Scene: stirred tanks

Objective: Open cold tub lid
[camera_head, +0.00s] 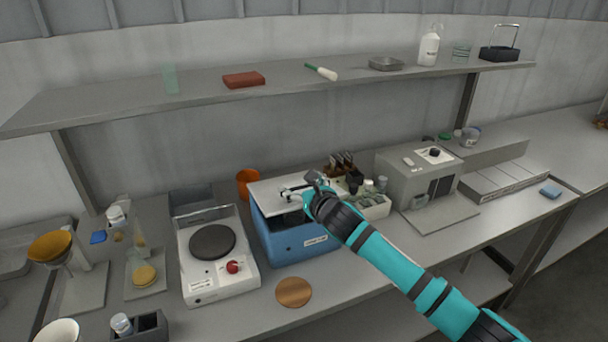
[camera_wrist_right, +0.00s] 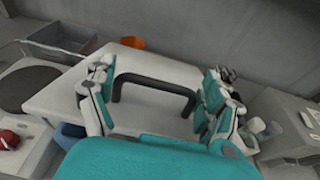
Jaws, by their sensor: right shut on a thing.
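The cold tub (camera_head: 292,246) is a blue box with a white label on its front, standing on the bench in the middle of the head view. Its white lid (camera_head: 266,196) lies over the top, and a dark gap shows between the lid's front edge and the tub. My right gripper (camera_head: 300,191) is over the lid, shut on the lid's handle. In the right wrist view the dark bar handle (camera_wrist_right: 155,82) spans between the two fingers, above the pale lid (camera_wrist_right: 70,97). The gripper hides part of the lid's right side. My left gripper is not in view.
A hotplate (camera_head: 212,240) stands close left of the tub, and an orange cup (camera_head: 248,182) behind it. A brown disc (camera_head: 294,292) lies in front. A rack with bottles (camera_head: 372,206) and a grey instrument (camera_head: 418,175) stand to the right. A shelf (camera_head: 290,82) runs above.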

